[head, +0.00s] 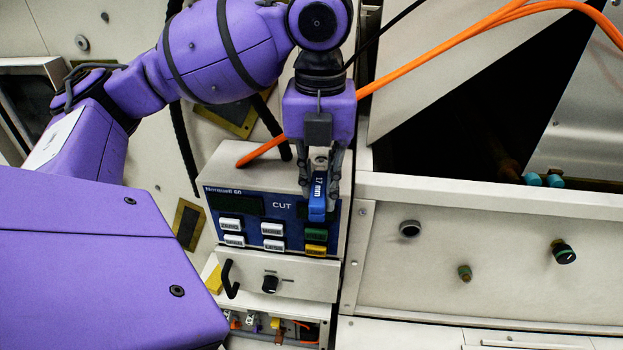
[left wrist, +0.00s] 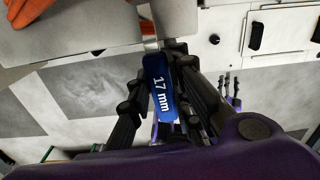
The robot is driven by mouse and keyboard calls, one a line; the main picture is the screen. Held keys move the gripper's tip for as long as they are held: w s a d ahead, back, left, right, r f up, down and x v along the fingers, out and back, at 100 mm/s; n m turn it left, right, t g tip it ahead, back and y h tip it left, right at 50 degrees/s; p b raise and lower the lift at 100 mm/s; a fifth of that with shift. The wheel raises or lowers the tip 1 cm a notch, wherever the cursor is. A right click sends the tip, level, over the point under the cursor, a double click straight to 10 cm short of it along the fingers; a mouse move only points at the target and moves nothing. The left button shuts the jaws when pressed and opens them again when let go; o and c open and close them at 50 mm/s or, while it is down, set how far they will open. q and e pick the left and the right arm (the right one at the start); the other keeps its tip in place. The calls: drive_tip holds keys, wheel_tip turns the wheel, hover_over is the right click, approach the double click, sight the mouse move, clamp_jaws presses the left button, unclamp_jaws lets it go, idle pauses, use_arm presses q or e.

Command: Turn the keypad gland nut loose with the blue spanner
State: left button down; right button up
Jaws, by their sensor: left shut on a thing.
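My left gripper (head: 322,205) is shut on the blue spanner (head: 317,208), marked 17 mm, in front of the keypad box's upper right part. The left wrist view shows the spanner's blue handle (left wrist: 160,88) between my left gripper's fingers (left wrist: 157,110). Its metal end (left wrist: 149,38) points to the box's edge. The keypad box (head: 225,192) has a blue panel with white, green and yellow keys. An orange cable (head: 250,156) reaches its top. I cannot make out the gland nut or whether the spanner touches it. Small purple and dark finger shapes (left wrist: 231,92) may be my right gripper.
Below the keypad is a drawer-like panel with a black handle (head: 229,279) and a black knob (head: 270,284). An open bay (head: 300,331) with wires lies underneath. A pale cabinet (head: 480,250) with knobs stands to the right. Orange cables (head: 440,52) cross above it.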

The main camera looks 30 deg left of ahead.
use_arm(q)
drive_tip(key=shift+w+d+f+n, duration=0.15)
drive_tip(key=shift+w+d+n, duration=0.25)
drive_tip(key=shift+d+n, duration=0.4)
drive_tip(key=shift+a, duration=0.15)
drive_tip(key=shift+w+d+f+n, duration=0.1)
drive_tip(key=shift+w+d+n, duration=0.4)
drive_tip(key=shift+n, duration=0.4)
drive_tip(key=shift+w+d+f+n, duration=0.1)
drive_tip(key=shift+w+d+n, duration=0.4)
drive_tip(key=shift+n, duration=0.4)
